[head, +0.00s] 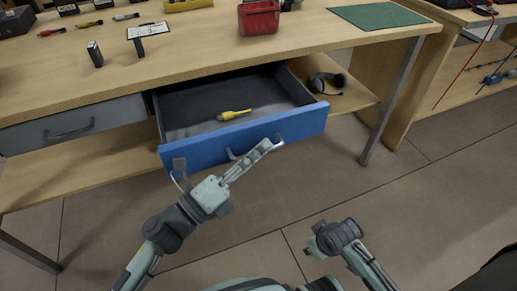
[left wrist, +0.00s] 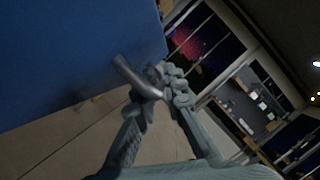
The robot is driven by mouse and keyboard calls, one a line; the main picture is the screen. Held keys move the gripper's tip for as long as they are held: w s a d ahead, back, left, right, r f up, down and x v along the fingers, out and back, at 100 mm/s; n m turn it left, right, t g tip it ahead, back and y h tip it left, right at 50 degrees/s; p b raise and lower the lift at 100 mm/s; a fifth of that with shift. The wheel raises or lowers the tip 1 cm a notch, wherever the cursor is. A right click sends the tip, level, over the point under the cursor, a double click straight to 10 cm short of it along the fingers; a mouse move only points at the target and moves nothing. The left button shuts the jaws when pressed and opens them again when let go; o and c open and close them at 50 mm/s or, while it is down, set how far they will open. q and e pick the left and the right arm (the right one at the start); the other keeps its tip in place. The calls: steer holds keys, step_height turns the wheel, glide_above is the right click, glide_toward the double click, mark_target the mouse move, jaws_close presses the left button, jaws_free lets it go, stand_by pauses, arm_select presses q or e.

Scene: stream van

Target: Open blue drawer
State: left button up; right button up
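The blue drawer (head: 305,122) is pulled out from under the workbench, and its dark inside shows. A yellow screwdriver (head: 235,114) lies in it. The drawer's metal handle (head: 232,154) is on the blue front. My left gripper (head: 262,147) is at this handle and partly covers it. In the left wrist view, the fingertips (left wrist: 160,82) come together around the handle (left wrist: 132,74), close to the blue front (left wrist: 70,60). My right gripper (head: 318,242) is low in the head view, away from the drawer, with its fingers hard to make out.
A grey drawer (head: 70,124) left of the blue one is shut. Headphones (head: 327,83) lie on the lower shelf. The floor (head: 400,215) in front is clear.

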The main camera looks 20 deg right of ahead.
arm_select(q)
steer(key=shift+o, duration=0.4)
steer(key=v, duration=1.2)
